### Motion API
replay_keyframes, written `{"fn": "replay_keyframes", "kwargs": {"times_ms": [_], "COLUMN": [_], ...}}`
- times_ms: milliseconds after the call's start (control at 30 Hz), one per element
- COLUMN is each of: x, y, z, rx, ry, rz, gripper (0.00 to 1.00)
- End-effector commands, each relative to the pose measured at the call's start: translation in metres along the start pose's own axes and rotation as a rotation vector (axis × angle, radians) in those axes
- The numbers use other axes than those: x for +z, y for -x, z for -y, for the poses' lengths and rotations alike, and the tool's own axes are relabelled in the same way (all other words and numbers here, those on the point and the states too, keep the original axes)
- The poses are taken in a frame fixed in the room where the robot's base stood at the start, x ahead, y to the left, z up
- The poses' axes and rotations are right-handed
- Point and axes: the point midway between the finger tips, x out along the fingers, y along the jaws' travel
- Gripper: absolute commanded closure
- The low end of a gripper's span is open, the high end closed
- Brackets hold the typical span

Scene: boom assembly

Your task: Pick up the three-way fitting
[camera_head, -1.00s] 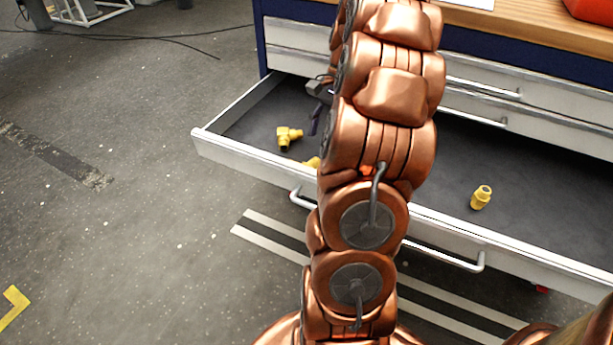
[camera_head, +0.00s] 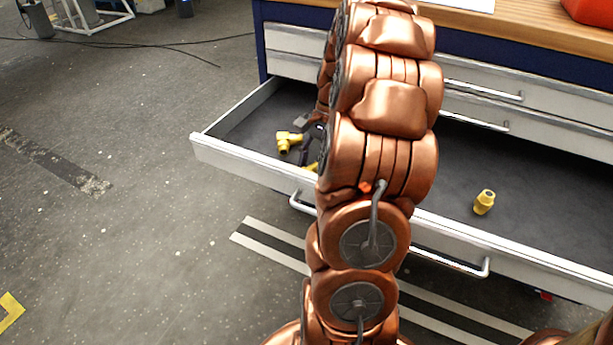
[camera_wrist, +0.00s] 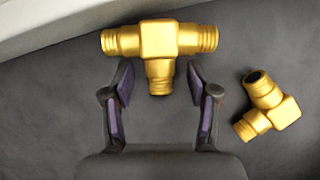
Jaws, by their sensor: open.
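The three-way fitting (camera_wrist: 158,40) is a golden T-shaped piece lying in the open drawer, at the top middle of the wrist view. Its stem points toward my gripper (camera_wrist: 159,82). My gripper is open, with one finger on each side of the stem and gaps showing between. The crossbar lies just beyond the fingertips. In the head view only a yellow sliver of the three-way fitting (camera_head: 312,167) shows; my arm hides the rest. The dark gripper is partly visible there, beside the arm.
A yellow elbow fitting (camera_wrist: 267,106) lies right of my gripper in the wrist view, and left of it in the head view (camera_head: 288,141). Another yellow fitting (camera_head: 484,202) stands farther right. The drawer's front wall (camera_head: 250,165) is close to the three-way fitting.

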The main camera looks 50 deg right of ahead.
Motion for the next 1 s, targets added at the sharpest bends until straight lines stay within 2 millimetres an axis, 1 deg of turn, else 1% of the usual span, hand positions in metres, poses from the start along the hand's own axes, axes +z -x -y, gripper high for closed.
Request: {"fn": "replay_keyframes", "kwargs": {"times_ms": [67,633,1000], "x": [0.0,-0.0001,0.0], "y": [0.0003,0.0003,0.0006], "z": [0.0001,0.0001,0.0002], "rx": [0.0,0.0,0.0], "ry": [0.0,0.0,0.0], "rz": [0.0,0.0,0.0], "gripper": [0.41,0.99,1.0]}}
